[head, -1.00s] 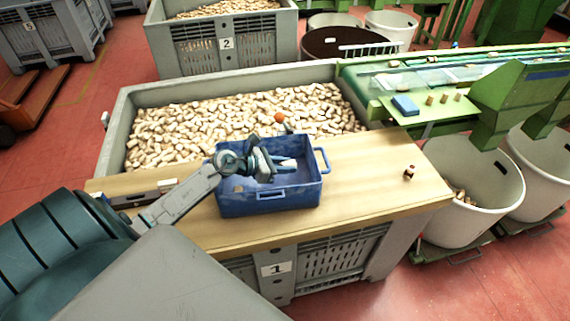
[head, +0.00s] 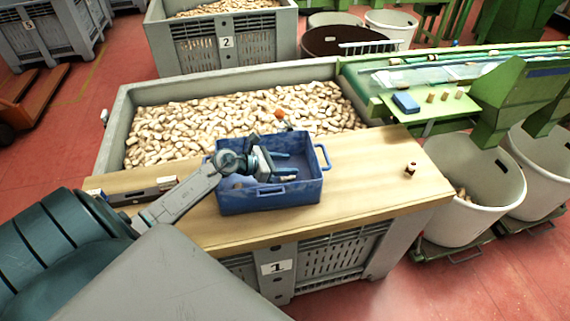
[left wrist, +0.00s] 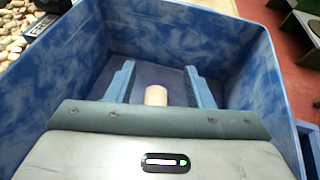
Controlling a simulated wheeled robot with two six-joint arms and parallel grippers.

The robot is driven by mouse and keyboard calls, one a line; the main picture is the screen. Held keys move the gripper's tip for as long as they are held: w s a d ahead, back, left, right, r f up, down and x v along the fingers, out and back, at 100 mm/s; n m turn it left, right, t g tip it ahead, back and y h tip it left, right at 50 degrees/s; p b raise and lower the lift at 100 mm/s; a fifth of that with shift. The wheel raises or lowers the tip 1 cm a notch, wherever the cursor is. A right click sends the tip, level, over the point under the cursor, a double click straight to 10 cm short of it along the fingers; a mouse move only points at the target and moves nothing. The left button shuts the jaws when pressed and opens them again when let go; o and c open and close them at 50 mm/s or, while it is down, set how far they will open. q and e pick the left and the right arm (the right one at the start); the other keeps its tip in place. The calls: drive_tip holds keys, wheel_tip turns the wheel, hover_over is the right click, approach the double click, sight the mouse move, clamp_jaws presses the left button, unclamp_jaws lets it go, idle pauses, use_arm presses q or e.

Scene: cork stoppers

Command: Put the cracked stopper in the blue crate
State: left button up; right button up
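A pale cork stopper (left wrist: 156,96) lies on the floor of the blue crate (left wrist: 60,100) between my left gripper's fingers in the left wrist view. In the head view only a bit of the stopper (head: 289,179) shows below the fingers; I cannot make out a crack. The blue crate (head: 268,200) stands on the wooden bench top. My left gripper (head: 291,165) is open inside the crate's mouth, fingers apart on either side of the stopper; it also shows in the left wrist view (left wrist: 160,68). My right gripper is not in view.
A large grey bin (head: 118,130) full of corks stands behind the bench. A small brown-and-white piece (head: 410,169) stands on the bench top (head: 370,175) at the right. A long dark tool (head: 140,194) lies left of the crate. The bench right of the crate is mostly clear.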

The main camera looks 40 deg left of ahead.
use_arm(q)
drive_tip(key=shift+s+f, duration=0.1)
drive_tip(key=shift+f, duration=0.1)
drive_tip(key=shift+r+p, duration=0.5)
drive_tip(key=shift+p, duration=0.15)
drive_tip(key=shift+s+a, duration=0.15)
drive_tip(key=shift+a, duration=0.05)
drive_tip(key=v, duration=1.1)
drive_tip(key=shift+r+b, duration=0.4)
drive_tip(key=shift+s+a, duration=0.1)
